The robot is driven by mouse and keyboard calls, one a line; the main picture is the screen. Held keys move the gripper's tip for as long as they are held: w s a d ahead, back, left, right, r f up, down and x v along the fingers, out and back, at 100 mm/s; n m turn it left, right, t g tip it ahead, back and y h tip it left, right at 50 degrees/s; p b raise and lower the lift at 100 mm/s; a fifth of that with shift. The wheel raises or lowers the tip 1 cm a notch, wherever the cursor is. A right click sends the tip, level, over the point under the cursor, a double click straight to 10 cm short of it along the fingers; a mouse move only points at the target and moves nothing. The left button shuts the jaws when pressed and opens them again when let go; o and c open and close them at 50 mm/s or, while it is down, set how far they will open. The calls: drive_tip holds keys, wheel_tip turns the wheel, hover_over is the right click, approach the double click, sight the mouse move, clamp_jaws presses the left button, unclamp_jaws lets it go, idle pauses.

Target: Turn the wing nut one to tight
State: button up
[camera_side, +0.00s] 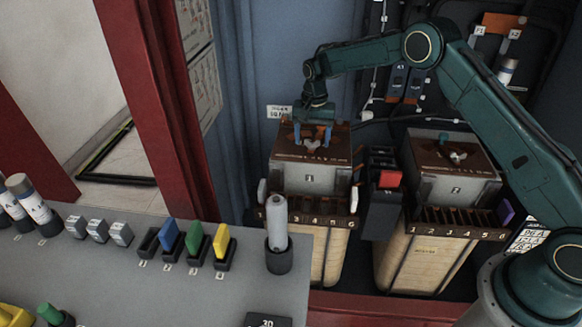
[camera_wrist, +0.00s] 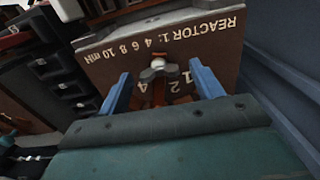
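Wing nut one (camera_wrist: 157,70) is a small pale metal nut with a rounded centre and side wings. It sits on the brown top plate of reactor one (camera_wrist: 100,62), over an orange-brown strip. In the side view it shows small and pale between my fingers. My gripper (camera_wrist: 163,84) has two blue fingers spread wide, one on each side of the wing nut, with visible gaps to it. In the side view my gripper (camera_side: 312,137) points down over the left reactor box. I cannot tell the exact height of the fingertips over the plate.
A second reactor box (camera_side: 450,182) with its own nut stands to the right. A dark unit with a red block (camera_side: 388,179) stands between them. A grey bench (camera_side: 150,285) in front holds coloured blocks and a grey cylinder in a holder (camera_side: 277,222).

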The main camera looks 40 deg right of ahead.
idle(0.3)
wheel_tip(320, 180, up, 14)
idle(0.8)
drive_tip(key=shift+f, duration=0.1)
